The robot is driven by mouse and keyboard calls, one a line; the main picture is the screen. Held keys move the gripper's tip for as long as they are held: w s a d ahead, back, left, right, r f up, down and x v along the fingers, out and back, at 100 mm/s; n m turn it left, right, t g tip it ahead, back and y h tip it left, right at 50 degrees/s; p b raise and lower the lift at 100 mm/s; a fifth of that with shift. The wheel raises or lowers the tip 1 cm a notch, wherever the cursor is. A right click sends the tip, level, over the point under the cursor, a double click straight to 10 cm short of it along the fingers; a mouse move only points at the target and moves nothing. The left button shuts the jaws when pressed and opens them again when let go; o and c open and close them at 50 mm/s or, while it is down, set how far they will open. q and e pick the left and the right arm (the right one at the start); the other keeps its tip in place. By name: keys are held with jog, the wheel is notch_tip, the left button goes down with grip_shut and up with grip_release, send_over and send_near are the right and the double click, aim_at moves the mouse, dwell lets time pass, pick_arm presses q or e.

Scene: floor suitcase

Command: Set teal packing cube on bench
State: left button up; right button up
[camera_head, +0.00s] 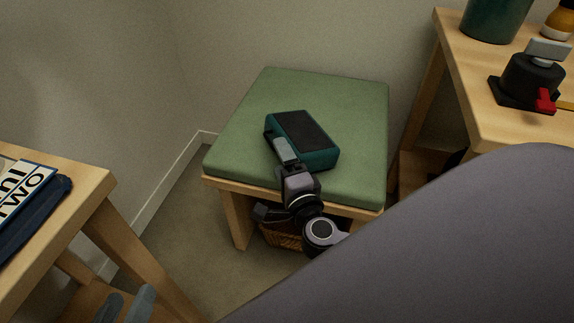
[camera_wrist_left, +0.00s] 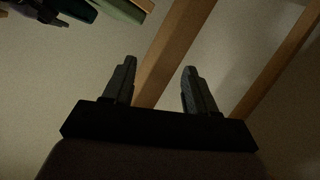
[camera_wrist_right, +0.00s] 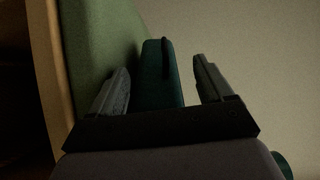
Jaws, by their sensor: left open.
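The teal packing cube (camera_head: 318,153), with a dark top panel, lies on the green cushion of the bench (camera_head: 355,105). My right gripper (camera_head: 283,150) is at the cube's near left side. In the right wrist view the cube (camera_wrist_right: 158,75) shows between the open fingers of my right gripper (camera_wrist_right: 160,66), with a visible gap on each side. Whether the fingers reach past its edge I cannot tell. My left gripper (camera_head: 125,306) is open and empty at the lower left, low beside the left table; it also shows in the left wrist view (camera_wrist_left: 160,66).
A wooden table (camera_head: 95,185) at the left holds a dark blue item and a lettered book (camera_head: 25,190). A wooden desk (camera_head: 490,125) at the right holds a black device with a red part (camera_head: 530,80) and a dark green container (camera_head: 495,18). A basket (camera_head: 282,238) sits under the bench.

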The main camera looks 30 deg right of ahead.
jog(key=v, duration=0.2)
jog(key=shift+s, duration=0.35)
jog(key=o, duration=0.4)
pick_arm(q)
jog(key=shift+s+a+f, duration=0.2)
jog(key=shift+a+f, duration=0.05)
jog(key=shift+a, duration=0.1)
jog(key=shift+r, duration=0.2)
pick_arm(e)
jog(key=shift+a, duration=0.1)
